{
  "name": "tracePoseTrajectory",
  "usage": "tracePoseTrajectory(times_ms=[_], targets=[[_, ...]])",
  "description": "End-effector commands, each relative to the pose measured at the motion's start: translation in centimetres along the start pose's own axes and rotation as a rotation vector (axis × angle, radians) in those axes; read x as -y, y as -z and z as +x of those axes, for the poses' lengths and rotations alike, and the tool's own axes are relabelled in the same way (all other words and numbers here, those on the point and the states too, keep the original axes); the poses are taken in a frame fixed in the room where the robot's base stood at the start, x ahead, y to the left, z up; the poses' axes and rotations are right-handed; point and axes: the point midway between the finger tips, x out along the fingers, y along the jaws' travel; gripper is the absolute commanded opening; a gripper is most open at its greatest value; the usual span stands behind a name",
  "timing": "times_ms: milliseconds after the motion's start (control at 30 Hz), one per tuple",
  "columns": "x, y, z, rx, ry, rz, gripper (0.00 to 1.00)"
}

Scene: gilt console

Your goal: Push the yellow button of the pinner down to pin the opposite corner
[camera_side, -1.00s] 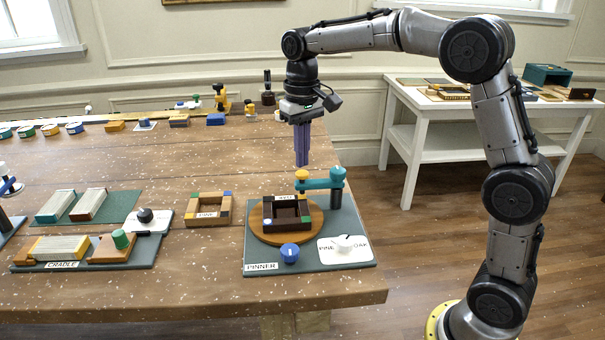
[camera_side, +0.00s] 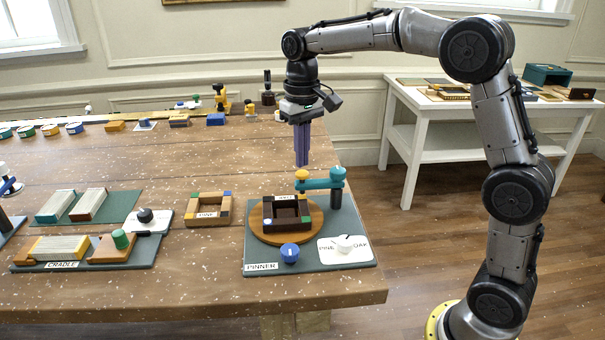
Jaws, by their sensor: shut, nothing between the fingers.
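The pinner (camera_side: 257,256) is a dark green-grey board at the table's front right. On it a round wooden turntable (camera_side: 262,233) carries a dark square frame (camera_side: 288,221). A teal post with an arm (camera_side: 336,185) reaches left over the frame's back corner, and the yellow button (camera_side: 302,175) tops the arm's end. My gripper (camera_side: 302,163) has long purple fingers, closed together and pointing down. In the picture its tips are just above the yellow button; whether they touch it I cannot tell.
A second wooden frame (camera_side: 208,209) lies left of the pinner. Small tools line the table's back. A white side table (camera_side: 470,110) stands at right.

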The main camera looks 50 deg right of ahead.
Motion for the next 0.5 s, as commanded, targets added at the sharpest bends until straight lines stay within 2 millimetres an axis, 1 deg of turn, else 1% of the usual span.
tracePoseTrajectory(times_ms=[500], targets=[[0.00,0.00,0.76,0.001,0.000,0.000,0.00]])
